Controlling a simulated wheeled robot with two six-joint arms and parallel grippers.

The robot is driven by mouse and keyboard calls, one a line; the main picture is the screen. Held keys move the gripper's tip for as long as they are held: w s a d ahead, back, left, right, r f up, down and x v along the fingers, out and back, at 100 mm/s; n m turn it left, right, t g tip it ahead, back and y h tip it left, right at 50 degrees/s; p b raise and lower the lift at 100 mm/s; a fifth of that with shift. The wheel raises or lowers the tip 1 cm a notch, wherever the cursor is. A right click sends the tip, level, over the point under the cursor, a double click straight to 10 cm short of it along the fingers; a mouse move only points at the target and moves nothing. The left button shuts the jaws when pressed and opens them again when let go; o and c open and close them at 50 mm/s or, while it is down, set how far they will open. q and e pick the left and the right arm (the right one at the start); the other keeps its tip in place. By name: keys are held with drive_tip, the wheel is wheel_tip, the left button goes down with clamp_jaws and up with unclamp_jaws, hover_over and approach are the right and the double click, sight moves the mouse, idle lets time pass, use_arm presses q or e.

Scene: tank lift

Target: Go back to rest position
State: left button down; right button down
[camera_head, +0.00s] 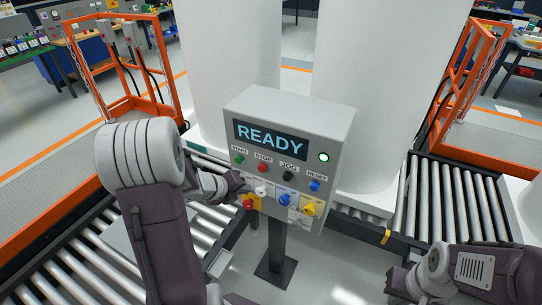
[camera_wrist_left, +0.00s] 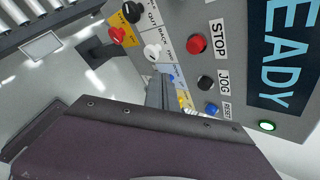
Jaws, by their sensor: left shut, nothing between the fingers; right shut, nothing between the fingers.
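The grey control box (camera_head: 290,112) stands on a dark post, its screen (camera_head: 270,140) reading READY and a round green lamp (camera_head: 323,157) lit. Its upper row has green START, red STOP (camera_head: 262,168), black JOG (camera_head: 288,175) and blue RESET (camera_head: 314,186) buttons. Below are red, white (camera_head: 262,190), blue (camera_head: 284,200) and yellow (camera_head: 308,209) controls. My left gripper (camera_head: 236,184) is shut and empty at the box's lower left; its fingers (camera_wrist_left: 160,92) show before the panel in the left wrist view. Contact cannot be told. My right gripper (camera_head: 393,286) is shut and empty, low at right.
Roller conveyors (camera_head: 455,205) run on both sides of the box. Two large white tanks (camera_head: 230,60) stand behind it. Orange railed frames (camera_head: 160,75) stand left and right. Workbenches are at the back. Grey floor (camera_head: 335,270) is open around the post.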

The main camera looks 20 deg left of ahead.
use_arm(q)
drive_tip(key=w+d+r+n, duration=0.2)
drive_tip(key=d+r+n, duration=0.1)
drive_tip(key=d, duration=0.9)
drive_tip(key=s+f+n+g+y, duration=0.1)
drive_tip(key=s+f+n+g, duration=0.2)
drive_tip(key=s+n, duration=0.5)
drive_tip(key=s+f+n+g+y, duration=0.1)
drive_tip(key=s+f+n+g, duration=0.2)
drive_tip(key=s+n, duration=0.6)
drive_tip(key=n+g, duration=0.1)
drive_tip(key=n, duration=0.6)
drive_tip(key=shift+s+a+f+b, duration=0.15)
drive_tip(key=shift+f+b, duration=0.15)
drive_tip(key=shift+b, duration=0.05)
